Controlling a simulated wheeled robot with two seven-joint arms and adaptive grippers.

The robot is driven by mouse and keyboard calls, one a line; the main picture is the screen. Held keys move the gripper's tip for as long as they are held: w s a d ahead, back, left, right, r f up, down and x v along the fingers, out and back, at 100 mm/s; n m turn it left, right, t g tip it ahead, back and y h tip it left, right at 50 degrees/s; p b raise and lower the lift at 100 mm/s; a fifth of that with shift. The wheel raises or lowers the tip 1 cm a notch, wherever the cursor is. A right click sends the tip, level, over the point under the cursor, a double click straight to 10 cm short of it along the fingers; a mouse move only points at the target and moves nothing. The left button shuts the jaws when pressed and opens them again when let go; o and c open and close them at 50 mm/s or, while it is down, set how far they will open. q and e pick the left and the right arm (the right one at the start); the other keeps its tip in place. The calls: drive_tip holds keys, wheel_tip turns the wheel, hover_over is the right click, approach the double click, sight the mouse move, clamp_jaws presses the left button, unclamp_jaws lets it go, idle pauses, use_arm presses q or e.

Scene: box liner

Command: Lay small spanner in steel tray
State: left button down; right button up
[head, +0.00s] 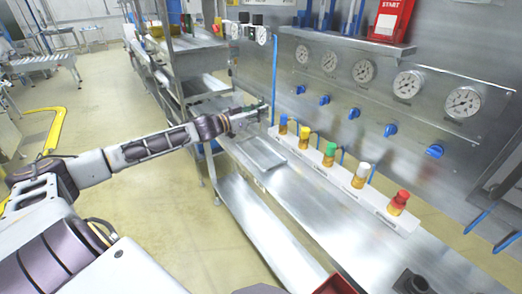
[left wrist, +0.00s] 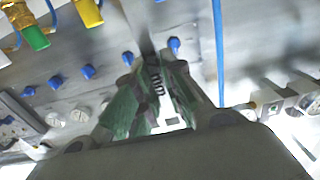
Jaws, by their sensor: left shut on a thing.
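My left gripper (head: 262,112) is shut on the small spanner (left wrist: 147,42). In the left wrist view the spanner is a grey metal strip with dark lettering, gripped between the two green-padded fingers (left wrist: 152,88). In the head view the spanner is too small to make out. The shallow steel tray (head: 263,153) lies on the bench, just below and nearer than the gripper. The tray looks empty. The gripper is above the bench beyond the tray's far end, apart from it. My right gripper is not in view.
A white rack of bottles with coloured caps (head: 345,182) runs along the bench, right of the tray. Behind it stands a steel panel with gauges (head: 363,71) and blue knobs. A red bin (head: 335,286) and a dark fitting (head: 412,282) are at the near end. The bench middle (head: 305,195) is clear.

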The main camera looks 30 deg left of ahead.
sight(260, 128)
use_arm(q)
wheel_tip(260, 128, down, 6)
drive_tip(key=shift+r+b, duration=0.15)
drive_tip(key=shift+b, duration=0.15)
drive_tip(key=shift+f, duration=0.2)
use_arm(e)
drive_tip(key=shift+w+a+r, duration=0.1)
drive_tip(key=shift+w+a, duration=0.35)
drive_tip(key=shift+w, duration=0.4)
use_arm(q)
drive_tip(key=shift+f, duration=0.4)
wheel_tip(260, 128, down, 3)
drive_tip(key=shift+r, duration=0.2)
drive_tip(key=shift+f, duration=0.15)
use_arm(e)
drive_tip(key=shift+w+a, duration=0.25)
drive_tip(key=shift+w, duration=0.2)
use_arm(q)
drive_tip(key=shift+f, duration=0.15)
